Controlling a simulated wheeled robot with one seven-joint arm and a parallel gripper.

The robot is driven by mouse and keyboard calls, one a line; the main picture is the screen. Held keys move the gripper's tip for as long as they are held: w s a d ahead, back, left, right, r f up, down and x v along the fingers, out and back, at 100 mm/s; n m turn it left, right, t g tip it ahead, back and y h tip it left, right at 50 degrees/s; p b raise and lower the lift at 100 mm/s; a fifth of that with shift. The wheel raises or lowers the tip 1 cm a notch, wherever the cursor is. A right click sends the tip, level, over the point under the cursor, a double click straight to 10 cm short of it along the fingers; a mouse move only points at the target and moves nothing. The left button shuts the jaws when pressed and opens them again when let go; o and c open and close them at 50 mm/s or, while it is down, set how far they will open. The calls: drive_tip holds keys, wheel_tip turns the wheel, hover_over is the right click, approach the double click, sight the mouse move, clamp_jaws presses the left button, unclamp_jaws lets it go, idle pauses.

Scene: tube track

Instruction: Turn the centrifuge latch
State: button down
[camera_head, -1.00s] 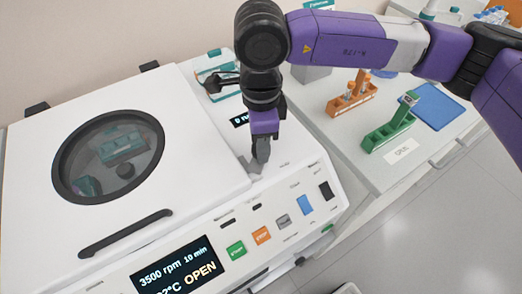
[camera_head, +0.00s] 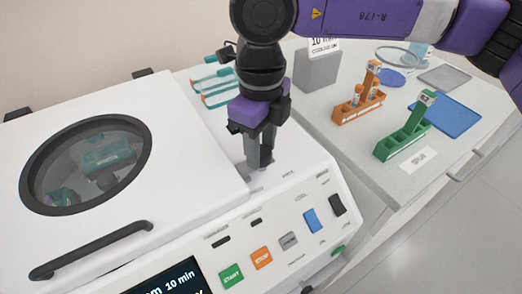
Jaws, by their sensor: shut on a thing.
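The white centrifuge (camera_head: 190,150) fills the left and middle, with its lid down and a round dark-rimmed window (camera_head: 85,165) in it. My gripper (camera_head: 260,163) points down at the lid's right edge, its two grey fingers side by side. They are shut on the small grey latch (camera_head: 257,178) on the centrifuge top, which is mostly hidden by the fingers.
A front panel carries green, orange, grey, blue and black buttons, with a display (camera_head: 170,280) cut off below. On the bench to the right stand an orange rack (camera_head: 358,107), a green rack (camera_head: 400,142) and a blue tray (camera_head: 447,113). Grey floor is clear at lower right.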

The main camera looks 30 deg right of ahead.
drive_tip(key=shift+a, duration=0.1)
idle(0.4)
drive_tip(key=c, duration=0.9)
unclamp_jaws()
drive_tip(key=shift+o, duration=0.2)
drive_tip(key=shift+r, duration=0.15)
wheel_tip(320, 180, up, 8)
drive_tip(key=shift+f, duration=0.2)
drive_tip(key=shift+s, duration=0.1)
